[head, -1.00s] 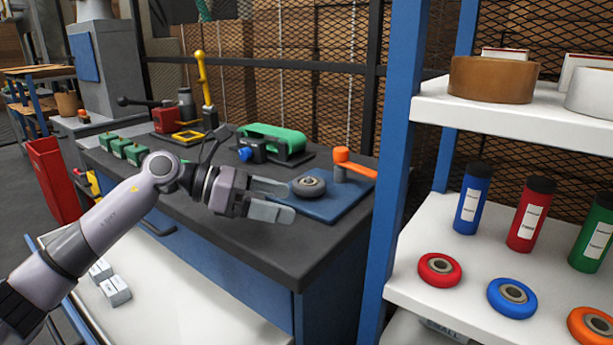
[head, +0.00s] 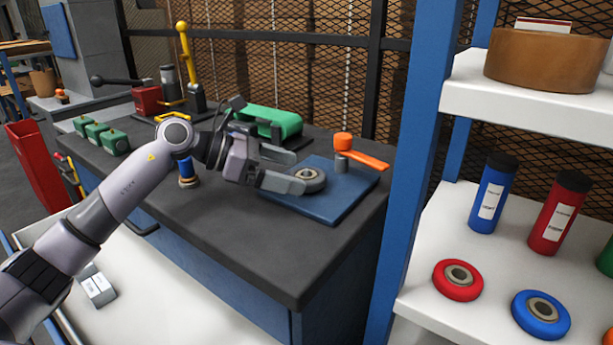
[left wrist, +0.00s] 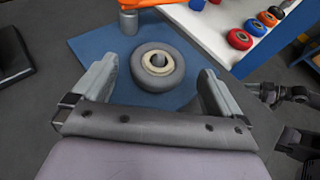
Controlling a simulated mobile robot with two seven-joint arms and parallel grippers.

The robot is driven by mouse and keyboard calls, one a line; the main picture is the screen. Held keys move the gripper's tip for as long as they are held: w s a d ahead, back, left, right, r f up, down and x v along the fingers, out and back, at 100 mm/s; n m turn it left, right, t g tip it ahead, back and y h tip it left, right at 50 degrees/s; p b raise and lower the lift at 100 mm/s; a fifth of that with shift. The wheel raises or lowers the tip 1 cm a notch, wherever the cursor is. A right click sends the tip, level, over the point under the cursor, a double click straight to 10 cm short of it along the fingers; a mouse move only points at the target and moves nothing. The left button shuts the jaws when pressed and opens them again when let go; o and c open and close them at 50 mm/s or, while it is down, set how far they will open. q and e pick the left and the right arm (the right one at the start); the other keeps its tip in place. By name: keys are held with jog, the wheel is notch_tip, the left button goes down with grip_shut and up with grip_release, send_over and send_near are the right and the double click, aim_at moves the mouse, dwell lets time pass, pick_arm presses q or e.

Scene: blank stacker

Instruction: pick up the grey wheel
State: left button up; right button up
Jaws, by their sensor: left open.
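The grey wheel (head: 309,180) lies flat on a blue plate on the dark workbench. It has a pale hub with a dark centre hole. In the left wrist view the wheel (left wrist: 158,67) sits ahead of and between my two fingers, with clear space on both sides. My left gripper (head: 294,171) is open and empty, its fingertips at the wheel's near side; its fingers also show in the left wrist view (left wrist: 156,88). My right gripper is not clearly seen in the head view.
The blue plate (head: 336,205) also carries an orange-handled clamp (head: 358,150) just behind the wheel. A green-belted machine (head: 268,122) stands behind my gripper. A white shelf (head: 425,320) with a blue post, wheels and bottles is at the right. The bench's front right top (head: 290,255) is clear.

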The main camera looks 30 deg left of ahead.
aim_at(299, 175)
pick_arm(q)
jog(key=shift+x, duration=1.45)
jog(key=c, duration=1.1)
jog(key=shift+r, duration=0.15)
notch_tip(299, 175, up, 20)
jog(key=p, duration=0.3)
